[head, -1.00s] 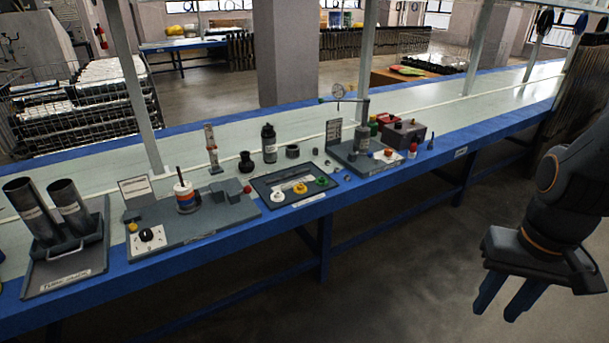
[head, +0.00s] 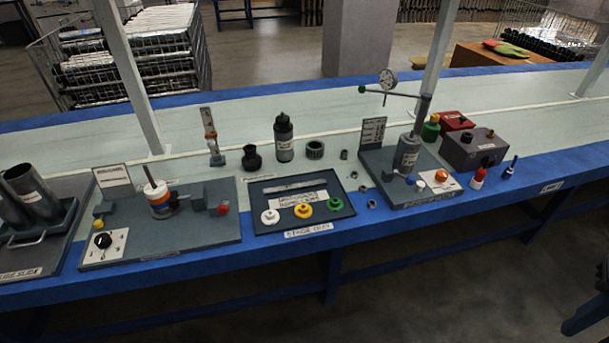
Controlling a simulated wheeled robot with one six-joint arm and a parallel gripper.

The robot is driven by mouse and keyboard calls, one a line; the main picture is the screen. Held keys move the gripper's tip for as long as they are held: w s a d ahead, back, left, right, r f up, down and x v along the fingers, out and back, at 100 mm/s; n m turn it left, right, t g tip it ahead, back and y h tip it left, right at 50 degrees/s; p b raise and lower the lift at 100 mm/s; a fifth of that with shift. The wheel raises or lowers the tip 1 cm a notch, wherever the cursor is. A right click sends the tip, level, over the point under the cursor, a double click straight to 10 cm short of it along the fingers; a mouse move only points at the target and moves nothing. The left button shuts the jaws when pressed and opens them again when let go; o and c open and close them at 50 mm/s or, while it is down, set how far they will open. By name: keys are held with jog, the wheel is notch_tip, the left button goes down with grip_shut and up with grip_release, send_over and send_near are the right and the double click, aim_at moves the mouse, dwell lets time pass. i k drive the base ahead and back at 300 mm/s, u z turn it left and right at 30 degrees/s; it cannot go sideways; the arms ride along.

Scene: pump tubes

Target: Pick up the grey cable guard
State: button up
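I cannot tell for sure which part is the grey cable guard. A dark grey ribbed ring (head: 315,150) stands on the bench behind the dark tray. A small grey sleeve (head: 344,155) stands just right of it, and small grey nut-like parts (head: 371,204) lie right of the tray. A flat grey bar (head: 288,186) lies in the tray. Only a dark sliver of my gripper (head: 584,319) shows at the bottom right edge, in front of the bench and well away from these parts. Its fingers are mostly cut off, so its opening is hidden.
The dark tray (head: 264,222) holds white, yellow and green rings. A gauge stand (head: 388,82) is to the right; a fixture board (head: 140,238) is left. The bench's rear strip is clear.

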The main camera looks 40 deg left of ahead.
aim_at(275, 190)
jog(key=u, duration=0.35)
jog(key=i, duration=0.8)
jog(key=u, duration=1.4)
jog(key=i, duration=0.65)
jog(key=u, duration=0.7)
